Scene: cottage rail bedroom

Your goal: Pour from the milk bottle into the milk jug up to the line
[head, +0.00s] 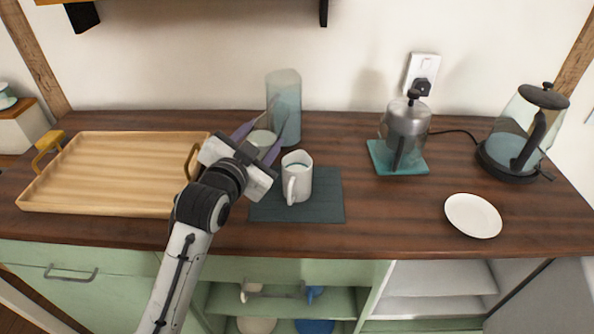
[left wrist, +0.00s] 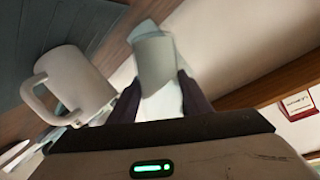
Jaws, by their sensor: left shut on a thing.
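My left gripper (head: 267,134) reaches over the counter and is shut on a pale, whitish vessel (head: 262,141), which I take to be the milk bottle. Its lower part is hidden by the gripper, and I cannot tell its tilt or fill. In the left wrist view the gripper's dark fingers (left wrist: 160,95) stand either side of it. The white milk jug (head: 299,180), a mug shape with a handle, stands upright just right of the gripper on a dark mat. It also shows in the left wrist view (left wrist: 75,82). Its line is not visible. My right gripper is not in view.
A tall translucent cylinder (head: 284,100) stands close behind the gripper. A wooden tray (head: 110,175) lies left. A glass press (head: 405,130) on a teal mat (head: 412,166), a kettle (head: 515,140) and a white plate (head: 473,216) are right. The counter between jug and plate is clear.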

